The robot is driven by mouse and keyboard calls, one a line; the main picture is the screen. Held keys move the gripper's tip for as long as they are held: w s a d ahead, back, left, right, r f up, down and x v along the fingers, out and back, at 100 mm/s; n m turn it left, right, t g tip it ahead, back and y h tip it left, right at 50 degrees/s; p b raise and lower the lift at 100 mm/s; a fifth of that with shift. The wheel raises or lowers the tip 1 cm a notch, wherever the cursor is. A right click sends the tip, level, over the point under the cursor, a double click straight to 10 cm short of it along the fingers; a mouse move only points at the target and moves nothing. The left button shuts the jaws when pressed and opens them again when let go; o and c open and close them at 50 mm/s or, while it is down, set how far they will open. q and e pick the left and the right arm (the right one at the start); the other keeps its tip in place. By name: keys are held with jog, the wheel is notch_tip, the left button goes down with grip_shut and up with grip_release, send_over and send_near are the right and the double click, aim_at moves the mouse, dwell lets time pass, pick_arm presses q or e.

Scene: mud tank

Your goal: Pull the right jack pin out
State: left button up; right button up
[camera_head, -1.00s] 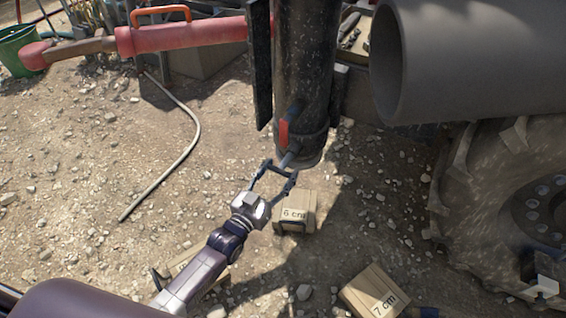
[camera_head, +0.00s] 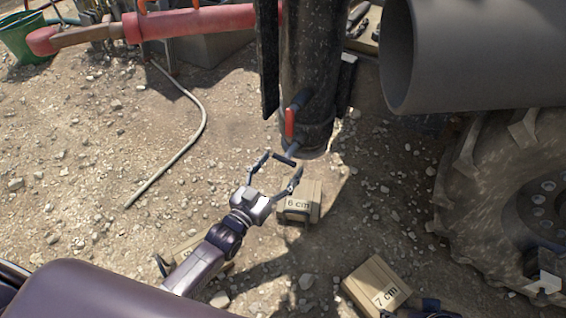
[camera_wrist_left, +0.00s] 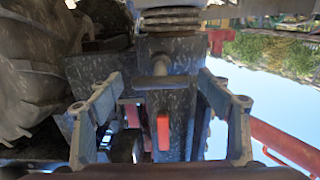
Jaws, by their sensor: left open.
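The right jack pin (camera_head: 287,158) is a grey pin with a crossbar handle. It sticks out low on the dark upright jack leg (camera_head: 308,85), below a red lever (camera_head: 289,124). My left gripper (camera_head: 281,163) is open, with its two fingers on either side of the crossbar. In the left wrist view, the pin's handle (camera_wrist_left: 160,81) lies between the open fingers (camera_wrist_left: 160,76), with a gap at each side. A light metal part of my right arm (camera_head: 543,286) shows at the lower right edge; its jaws cannot be made out.
Wooden blocks marked 6 cm (camera_head: 301,203) and 7 cm (camera_head: 377,288) lie on stony ground. A large tyre (camera_head: 505,190) and wide grey pipe (camera_head: 470,55) are at right. Open ground lies left of the leg.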

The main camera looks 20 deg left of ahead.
pick_arm(q)
jog(key=v, duration=1)
